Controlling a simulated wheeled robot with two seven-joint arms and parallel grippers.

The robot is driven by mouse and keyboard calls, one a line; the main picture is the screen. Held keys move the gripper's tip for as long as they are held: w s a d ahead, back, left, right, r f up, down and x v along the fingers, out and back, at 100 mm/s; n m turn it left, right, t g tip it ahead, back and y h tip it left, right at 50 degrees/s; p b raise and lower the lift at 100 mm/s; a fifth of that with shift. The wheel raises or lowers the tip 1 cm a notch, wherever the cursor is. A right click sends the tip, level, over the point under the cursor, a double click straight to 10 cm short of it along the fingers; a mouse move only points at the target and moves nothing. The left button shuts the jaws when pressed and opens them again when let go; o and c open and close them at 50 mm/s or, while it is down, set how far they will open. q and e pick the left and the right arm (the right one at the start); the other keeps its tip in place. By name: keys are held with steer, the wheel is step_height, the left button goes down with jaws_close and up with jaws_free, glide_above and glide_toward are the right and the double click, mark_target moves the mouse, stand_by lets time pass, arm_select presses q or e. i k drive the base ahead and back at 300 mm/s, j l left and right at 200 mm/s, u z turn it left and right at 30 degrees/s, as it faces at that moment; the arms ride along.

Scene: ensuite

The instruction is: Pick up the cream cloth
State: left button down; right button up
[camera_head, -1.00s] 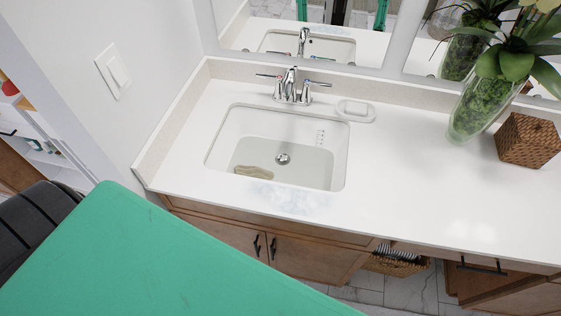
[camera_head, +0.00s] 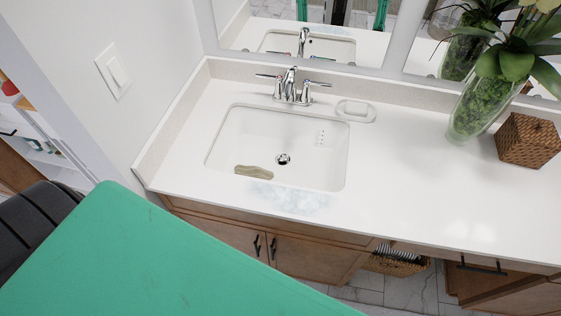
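The cream cloth (camera_head: 254,172) lies crumpled in the white sink basin (camera_head: 235,135), near its front edge and left of the drain (camera_head: 283,159). It looks tan-beige. Neither of my grippers shows in the head view, so nothing can be seen touching the cloth. A large green surface, likely part of my own body, fills the lower left of the view.
A chrome faucet (camera_head: 291,88) stands behind the basin, with a small white soap dish (camera_head: 356,111) to its right. A pale bluish smear (camera_head: 290,198) marks the counter in front of the basin. A glass plant vase (camera_head: 478,105) and woven box (camera_head: 528,141) stand at right.

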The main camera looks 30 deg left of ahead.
mark_target(255, 171)
steer(key=u, duration=1.1)
